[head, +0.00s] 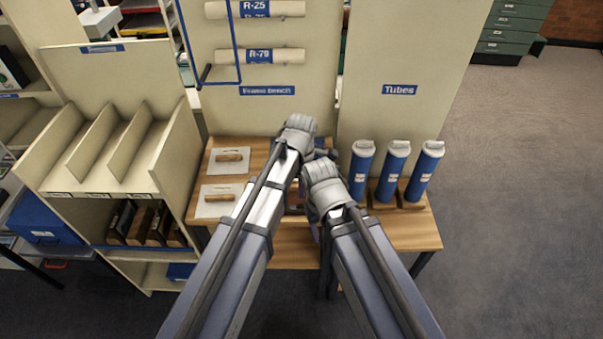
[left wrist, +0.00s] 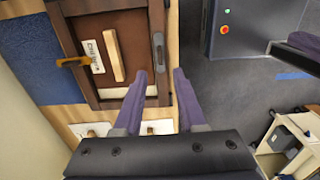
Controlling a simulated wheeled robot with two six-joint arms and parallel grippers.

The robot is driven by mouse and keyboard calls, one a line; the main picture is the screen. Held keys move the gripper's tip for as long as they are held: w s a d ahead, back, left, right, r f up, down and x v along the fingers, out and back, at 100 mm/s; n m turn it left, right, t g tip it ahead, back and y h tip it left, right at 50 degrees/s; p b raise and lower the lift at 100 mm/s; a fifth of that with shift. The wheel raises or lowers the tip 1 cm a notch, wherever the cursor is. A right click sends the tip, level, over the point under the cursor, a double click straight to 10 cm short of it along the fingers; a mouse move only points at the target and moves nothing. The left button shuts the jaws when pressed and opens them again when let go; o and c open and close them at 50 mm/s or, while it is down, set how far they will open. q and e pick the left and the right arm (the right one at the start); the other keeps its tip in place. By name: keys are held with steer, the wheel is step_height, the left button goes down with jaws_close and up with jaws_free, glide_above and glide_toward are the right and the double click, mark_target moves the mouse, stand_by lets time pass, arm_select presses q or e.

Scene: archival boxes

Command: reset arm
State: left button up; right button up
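My left gripper (left wrist: 160,75) shows in the left wrist view with its two purple fingers apart and nothing between them. Its fingertips are over the near edge of a brown wooden case (left wrist: 152,101) on the bench. The case holds a white label (left wrist: 91,56) and a pale wooden bar (left wrist: 114,55). In the head view my two arms reach forward over the bench, and their forward parts hide both grippers. A dark and purple part at the right edge of the left wrist view looks like part of my right gripper; its fingers are not clear.
The wooden bench (head: 416,230) carries several blue tubes (head: 397,172) at right and two white pads (head: 228,161) with wooden handles at left. A divided shelf (head: 60,181) stands left of it. The floor (head: 520,190) at right is clear.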

arm_select(q)
steer(key=s+a+m, duration=0.5)
steer(key=a+m, duration=0.4)
steer(key=s+a+m, duration=0.5)
steer(key=a+m, duration=0.3)
steer(key=m, duration=0.1)
steer(key=s+d+m+y, duration=0.1)
steer(key=s+d+m, duration=0.3)
steer(key=d, duration=0.7)
steer(key=shift+s, duration=0.75)
